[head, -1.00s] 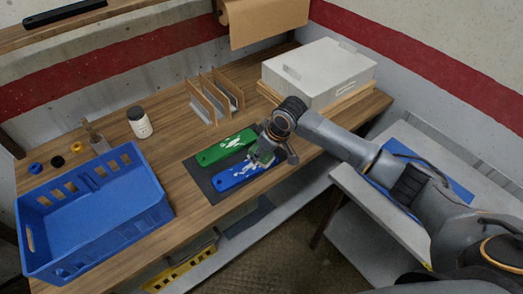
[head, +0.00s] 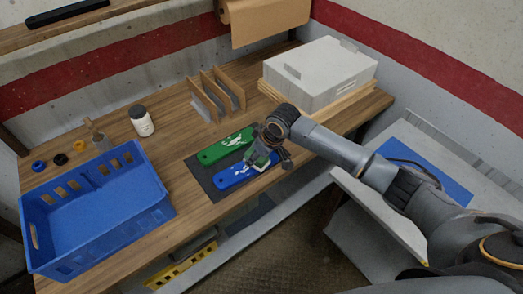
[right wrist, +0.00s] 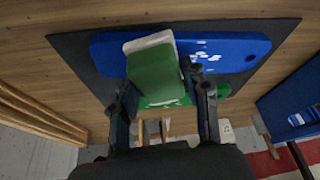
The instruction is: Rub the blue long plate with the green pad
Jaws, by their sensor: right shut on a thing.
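The blue long plate (head: 230,180) lies on a dark mat (head: 206,184) on the wooden table, in front of a green long plate (head: 215,150). White marks show on both plates. My right gripper (head: 262,162) is over the right part of the blue plate. In the right wrist view my right gripper (right wrist: 162,95) is shut on the green pad (right wrist: 155,78), which has a pale layer on one edge. The pad overlaps the blue plate (right wrist: 245,55) in this view; I cannot tell whether they touch. My left gripper is not in view.
A blue crate (head: 160,212) stands at the left front of the table. A white jar (head: 142,121), an upright wooden rack (head: 205,103) and a grey-white box (head: 318,75) stand behind. Small caps (head: 60,160) and a brush (head: 97,136) are beyond the crate.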

